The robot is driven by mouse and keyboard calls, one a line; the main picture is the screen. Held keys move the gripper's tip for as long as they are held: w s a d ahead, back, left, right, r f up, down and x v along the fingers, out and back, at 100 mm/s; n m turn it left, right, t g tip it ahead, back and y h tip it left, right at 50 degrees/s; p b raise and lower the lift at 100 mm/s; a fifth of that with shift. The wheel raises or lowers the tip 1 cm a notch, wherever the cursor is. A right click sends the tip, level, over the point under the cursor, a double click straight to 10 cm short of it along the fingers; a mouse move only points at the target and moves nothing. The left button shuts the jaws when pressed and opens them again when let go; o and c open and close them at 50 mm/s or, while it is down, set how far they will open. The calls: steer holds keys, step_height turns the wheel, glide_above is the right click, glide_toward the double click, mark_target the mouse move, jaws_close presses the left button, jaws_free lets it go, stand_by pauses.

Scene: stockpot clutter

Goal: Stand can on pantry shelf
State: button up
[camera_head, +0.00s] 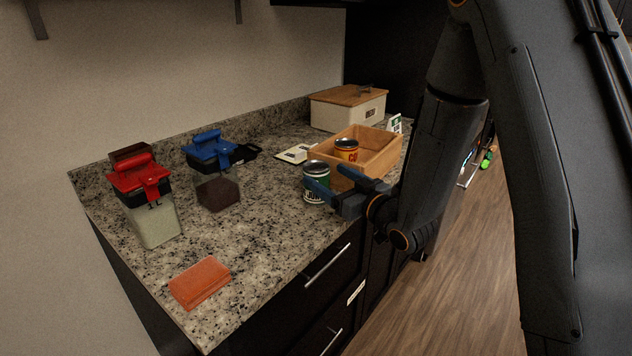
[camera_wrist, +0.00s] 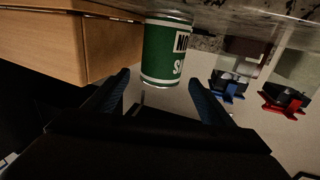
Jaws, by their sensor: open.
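A green can with white lettering (camera_head: 315,187) stands upright on the granite counter, beside a wooden box. In the wrist view the can (camera_wrist: 163,48) shows large, ahead of and between the fingers. A second can, with a yellow and red label (camera_head: 346,150), stands inside the wooden box. I cannot make out a pantry shelf.
The open wooden box (camera_head: 378,158) is close behind the green can. A lidded cream box (camera_head: 348,108) stands at the back. Red-lidded (camera_head: 150,210) and blue-lidded (camera_head: 216,187) containers stand to the left. An orange block (camera_head: 200,282) lies near the front edge. The middle counter is clear.

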mark_target(317, 165)
steer(key=p+x, duration=0.2)
steer(key=x, duration=0.2)
steer(key=shift+w+a+r, duration=0.1)
steer(key=shift+a+r, duration=0.05)
steer(key=shift+a, duration=0.05)
steer(key=shift+w+a, duration=0.3)
steer(key=shift+w, duration=0.2)
steer(key=c, duration=1.6)
steer(key=shift+c, duration=0.2)
steer(key=shift+r, duration=0.1)
